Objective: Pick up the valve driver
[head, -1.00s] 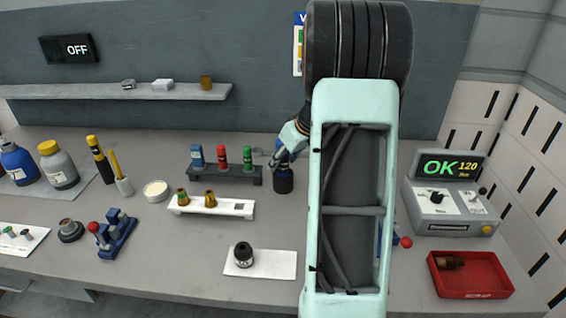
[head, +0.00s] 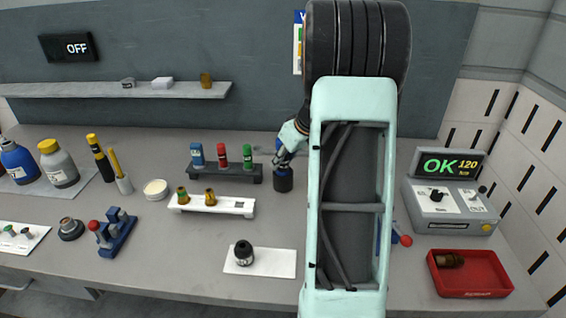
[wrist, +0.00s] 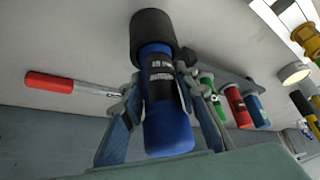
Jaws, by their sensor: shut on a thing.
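The valve driver, as I take it, is a blue-handled tool with a wide black cup end and a dark label. It stands upright on the bench in the head view (head: 283,181), with my arm just right of it. In the wrist view the driver (wrist: 168,134) lies between the fingers, its black end away from me. My gripper (wrist: 163,92) is shut on its blue body, one finger on each side. In the head view my gripper (head: 284,154) hides most of the handle. I cannot tell whether the black end touches the bench.
A dark rack (head: 225,173) with blue, red and green tools stands close left. A white rack (head: 212,207) is in front of it. A red-handled tool (wrist: 50,82) lies beside the driver in the wrist view. A red scrap tray (head: 470,274) is at right.

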